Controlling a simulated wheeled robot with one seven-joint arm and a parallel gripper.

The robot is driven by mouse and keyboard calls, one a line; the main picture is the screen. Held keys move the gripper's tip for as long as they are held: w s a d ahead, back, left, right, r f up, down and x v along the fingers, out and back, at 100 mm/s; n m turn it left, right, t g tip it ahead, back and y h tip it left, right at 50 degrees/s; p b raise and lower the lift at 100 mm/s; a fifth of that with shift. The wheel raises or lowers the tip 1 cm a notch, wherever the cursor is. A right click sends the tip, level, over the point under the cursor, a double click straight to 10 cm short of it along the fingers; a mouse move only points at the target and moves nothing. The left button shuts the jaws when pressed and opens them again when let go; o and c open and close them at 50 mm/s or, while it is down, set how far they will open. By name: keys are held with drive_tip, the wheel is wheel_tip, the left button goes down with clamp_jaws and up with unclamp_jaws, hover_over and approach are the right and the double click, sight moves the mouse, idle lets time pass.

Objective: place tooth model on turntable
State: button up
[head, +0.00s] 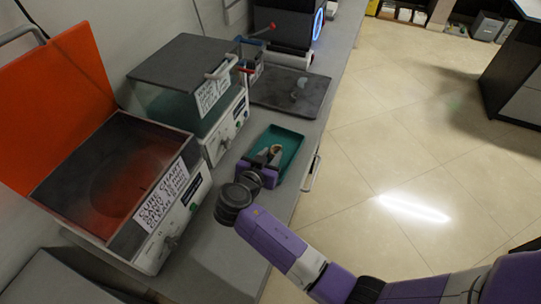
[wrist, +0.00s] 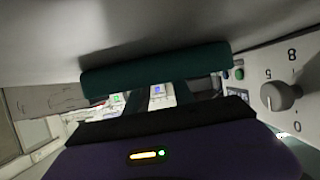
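A small beige piece that looks like the tooth model (head: 276,149) is at the left part of a green tray (head: 291,152) on the grey counter. My gripper (head: 269,156) reaches over the tray's near left side, with its fingers at the beige piece. I cannot tell whether they are closed on it or only beside it. In the wrist view a dark green band, probably the tray (wrist: 155,80), crosses the middle, and no tooth model can be made out. A flat dark plate (head: 262,94) lies farther along the counter with a small grey object on it. I cannot make out a turntable for sure.
An orange-lidded cure chamber (head: 150,215) stands open at the left. A grey-lidded box (head: 185,75) stands behind it. A black machine with a blue ring (head: 285,25) is at the far end. The counter's right edge borders open floor (head: 400,140).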

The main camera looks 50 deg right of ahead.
drive_tip(key=o, duration=0.4)
drive_tip(key=shift+o, duration=0.2)
drive_tip(key=shift+r+p, duration=0.15)
drive_tip(key=shift+p, duration=0.5)
